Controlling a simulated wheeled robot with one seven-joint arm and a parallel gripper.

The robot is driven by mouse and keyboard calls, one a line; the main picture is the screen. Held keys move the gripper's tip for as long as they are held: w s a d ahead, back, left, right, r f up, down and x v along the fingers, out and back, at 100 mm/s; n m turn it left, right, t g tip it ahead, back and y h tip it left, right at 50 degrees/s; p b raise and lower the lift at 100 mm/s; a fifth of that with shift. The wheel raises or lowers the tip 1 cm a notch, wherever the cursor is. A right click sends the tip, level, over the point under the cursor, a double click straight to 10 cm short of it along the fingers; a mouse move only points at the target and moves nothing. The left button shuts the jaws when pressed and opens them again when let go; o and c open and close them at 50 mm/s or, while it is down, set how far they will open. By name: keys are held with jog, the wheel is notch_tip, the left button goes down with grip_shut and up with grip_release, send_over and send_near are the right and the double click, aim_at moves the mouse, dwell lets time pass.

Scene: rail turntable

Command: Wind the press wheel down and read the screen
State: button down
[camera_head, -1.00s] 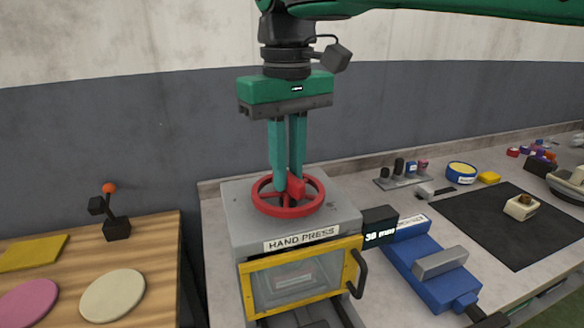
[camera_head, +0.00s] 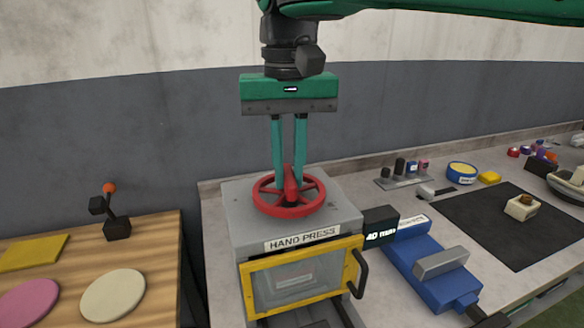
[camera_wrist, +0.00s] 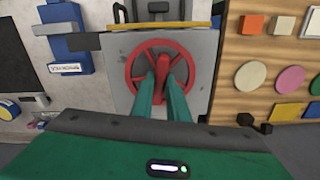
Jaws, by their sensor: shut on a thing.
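The red press wheel (camera_head: 268,206) lies flat on top of the grey hand press (camera_head: 240,232). Its raised red grip (camera_head: 290,184) stands up from the wheel. My gripper (camera_head: 290,186) points straight down with its two teal fingers shut on this red grip. The wrist view shows the wheel (camera_wrist: 131,64) and the grip (camera_wrist: 161,72) between my fingers (camera_wrist: 162,88). The black screen (camera_head: 380,231) on the press's right side shows "40 mm". The press's yellow-framed window (camera_head: 300,281) is closed, with a pale block dimly visible behind it.
A blue vise (camera_head: 425,262) stands right of the press. A black mat (camera_head: 480,228) with a small cream block (camera_head: 521,207) lies farther right. A wooden table (camera_head: 150,262) with coloured discs stands at the left, with a gap before the press bench.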

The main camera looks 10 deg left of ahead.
aim_at(292, 171)
jog(key=shift+w+d+f, duration=0.1)
jog(key=shift+w+d, duration=0.05)
jog(key=shift+w, duration=0.05)
jog(key=c, duration=1.7)
grip_release()
jog(key=shift+w, duration=0.1)
jog(key=shift+s, duration=0.2)
jog(key=shift+r, duration=0.2)
jog(key=shift+r, duration=1)
jog(key=r, duration=0.8)
jog(key=shift+w+r, duration=0.2)
